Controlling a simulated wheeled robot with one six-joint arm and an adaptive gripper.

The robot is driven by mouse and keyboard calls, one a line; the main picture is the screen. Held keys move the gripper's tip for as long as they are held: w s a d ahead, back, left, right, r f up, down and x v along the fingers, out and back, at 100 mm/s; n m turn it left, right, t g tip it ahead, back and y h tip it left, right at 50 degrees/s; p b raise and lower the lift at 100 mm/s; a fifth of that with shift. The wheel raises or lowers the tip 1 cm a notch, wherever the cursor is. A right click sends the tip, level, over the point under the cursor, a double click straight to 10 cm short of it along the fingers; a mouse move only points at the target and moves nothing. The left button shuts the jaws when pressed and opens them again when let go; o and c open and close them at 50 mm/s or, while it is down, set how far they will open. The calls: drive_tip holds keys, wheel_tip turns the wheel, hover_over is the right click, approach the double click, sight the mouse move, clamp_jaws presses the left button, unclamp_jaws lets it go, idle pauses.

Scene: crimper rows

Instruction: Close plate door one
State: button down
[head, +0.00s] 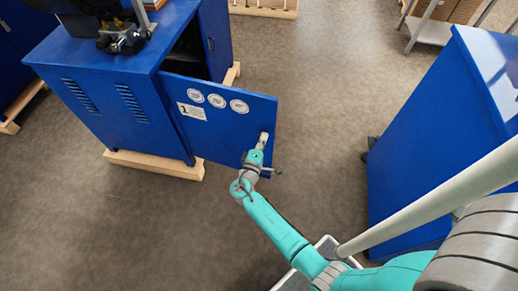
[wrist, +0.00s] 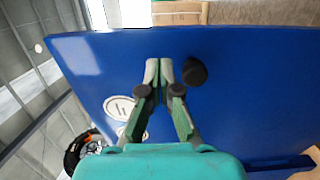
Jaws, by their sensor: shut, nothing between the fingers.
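The blue plate door (head: 232,132) stands open, swung out from the blue cabinet (head: 95,58) on the left, with a dark gap behind it. It carries round white stickers and a white label with a 1. My gripper (head: 263,138) is in front of the door's outer face, near its free edge. In the wrist view the door (wrist: 240,110) fills most of the picture. My gripper (wrist: 159,66) is shut and empty, its tips at or very near the door face; contact cannot be told. A round black knob (wrist: 194,71) is just right of the fingertips.
Another blue cabinet (head: 425,135) stands on the right, close to my arm. The cabinet with the door rests on wooden beams (head: 155,164), with a dark machine (head: 122,38) on top. Grey floor (head: 320,90) lies clear between the cabinets.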

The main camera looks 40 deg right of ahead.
sight(268, 126)
drive_tip(key=shift+x, duration=1.85)
